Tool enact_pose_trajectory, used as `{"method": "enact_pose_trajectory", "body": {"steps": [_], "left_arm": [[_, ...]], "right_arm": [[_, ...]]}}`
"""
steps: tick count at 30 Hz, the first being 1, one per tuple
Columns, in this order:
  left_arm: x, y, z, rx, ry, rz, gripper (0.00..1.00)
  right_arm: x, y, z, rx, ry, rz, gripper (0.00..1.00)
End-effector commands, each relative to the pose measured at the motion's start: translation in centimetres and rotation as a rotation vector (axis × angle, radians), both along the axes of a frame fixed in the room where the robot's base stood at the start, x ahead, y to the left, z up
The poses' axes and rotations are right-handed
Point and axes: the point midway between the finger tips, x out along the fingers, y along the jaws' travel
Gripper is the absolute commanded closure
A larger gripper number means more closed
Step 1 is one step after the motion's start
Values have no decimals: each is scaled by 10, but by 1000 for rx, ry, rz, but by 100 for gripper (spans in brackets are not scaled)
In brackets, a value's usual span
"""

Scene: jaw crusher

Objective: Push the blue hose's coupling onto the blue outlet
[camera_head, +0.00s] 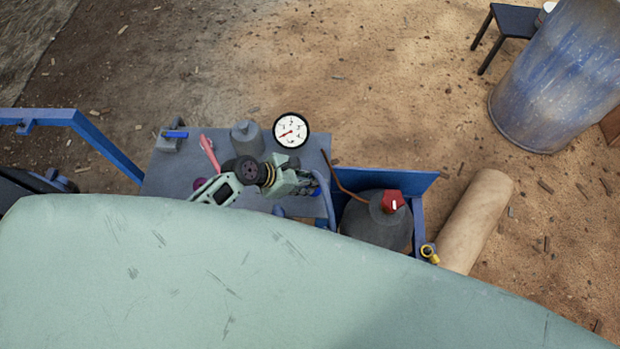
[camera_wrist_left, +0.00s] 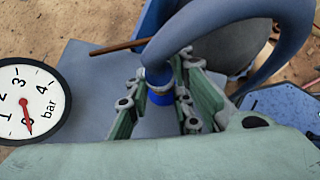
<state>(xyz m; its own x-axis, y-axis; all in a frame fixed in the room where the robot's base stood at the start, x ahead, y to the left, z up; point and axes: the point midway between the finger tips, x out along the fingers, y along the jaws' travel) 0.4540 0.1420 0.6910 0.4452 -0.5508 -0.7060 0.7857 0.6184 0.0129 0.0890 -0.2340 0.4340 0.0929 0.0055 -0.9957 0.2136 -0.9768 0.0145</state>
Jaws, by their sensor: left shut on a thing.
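My left gripper (camera_head: 305,183) is over the right part of a grey work top (camera_head: 168,172). In the left wrist view its two green fingers (camera_wrist_left: 163,108) are shut on the blue hose's coupling, whose blue ring (camera_wrist_left: 160,96) shows between them. The blue-grey hose (camera_wrist_left: 205,25) rises from the coupling and arcs away to the right; a bit of the hose shows in the head view (camera_head: 326,200). The coupling's lower end is hidden, and I cannot make out the blue outlet under it. My right gripper is not in view.
A round pressure gauge (camera_head: 291,130) stands close behind the gripper. A brown rod (camera_head: 345,184) and a dark drum with a red cap (camera_head: 391,201) are to the right.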

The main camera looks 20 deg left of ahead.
Motion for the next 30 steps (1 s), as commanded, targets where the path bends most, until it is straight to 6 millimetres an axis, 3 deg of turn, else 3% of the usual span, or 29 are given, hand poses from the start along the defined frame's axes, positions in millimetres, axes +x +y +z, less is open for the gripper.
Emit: {"method": "enact_pose_trajectory", "body": {"steps": [30], "left_arm": [[0, 0, 1, -1, -1, 0, 100]], "right_arm": [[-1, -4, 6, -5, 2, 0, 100]]}}
